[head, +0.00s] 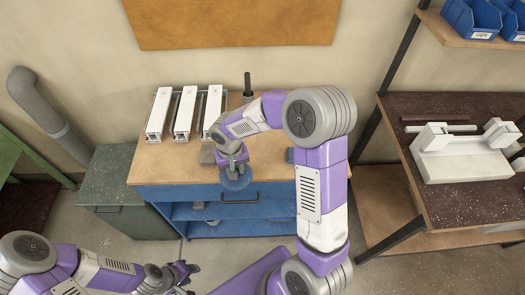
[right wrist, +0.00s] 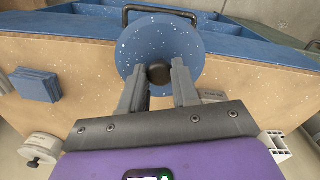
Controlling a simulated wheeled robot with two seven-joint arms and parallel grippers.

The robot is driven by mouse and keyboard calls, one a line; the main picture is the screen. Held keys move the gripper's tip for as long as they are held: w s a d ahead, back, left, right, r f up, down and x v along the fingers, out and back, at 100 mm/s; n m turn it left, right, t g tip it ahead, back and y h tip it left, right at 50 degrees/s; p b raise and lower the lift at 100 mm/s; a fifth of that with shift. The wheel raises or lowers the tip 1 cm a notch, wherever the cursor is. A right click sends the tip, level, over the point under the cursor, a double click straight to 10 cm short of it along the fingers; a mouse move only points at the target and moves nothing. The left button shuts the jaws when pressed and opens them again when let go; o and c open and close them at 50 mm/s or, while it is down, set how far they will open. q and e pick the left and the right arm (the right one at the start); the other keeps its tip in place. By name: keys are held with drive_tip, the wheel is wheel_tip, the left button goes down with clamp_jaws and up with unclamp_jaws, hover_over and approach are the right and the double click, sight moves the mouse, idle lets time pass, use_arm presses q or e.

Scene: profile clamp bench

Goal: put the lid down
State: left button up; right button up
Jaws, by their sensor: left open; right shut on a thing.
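The lid (right wrist: 187,38) is a round, speckled blue disc with a black knob (right wrist: 159,73). It also shows in the head view (head: 237,182), at the front edge of the wooden bench top. My right gripper (right wrist: 160,80) is shut on the knob, one finger on each side. In the head view, my right gripper (head: 232,155) is right above the lid. The lid overlaps the bench's front edge in both views; I cannot tell whether it touches anything below. My left gripper (head: 186,271) is open and empty at the lower left, away from the bench.
The bench top (head: 165,166) carries several white profiles (head: 158,113) at the back left and a grey block (head: 207,155) beside my right gripper. Blue square pieces (right wrist: 36,85) lie on the top. A side table (head: 410,190) with a white fixture (head: 465,160) stands right.

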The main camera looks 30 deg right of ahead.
drive_tip(key=w+d+r+m+b, duration=0.3)
drive_tip(key=w+d+r+m, duration=0.35)
drive_tip(key=d+m, duration=0.45)
drive_tip(key=shift+m, duration=0.8)
drive_tip(key=f, duration=0.3)
drive_tip(key=f+b, duration=0.1)
drive_tip(key=f, duration=0.5)
drive_tip(key=shift+s+a+f, duration=0.2)
drive_tip(key=shift+s+a, duration=0.05)
drive_tip(key=shift+a, duration=0.1)
drive_tip(key=shift+b, duration=0.3)
drive_tip(key=shift+f, duration=0.15)
drive_tip(key=o, duration=1)
drive_tip(key=shift+o, duration=0.2)
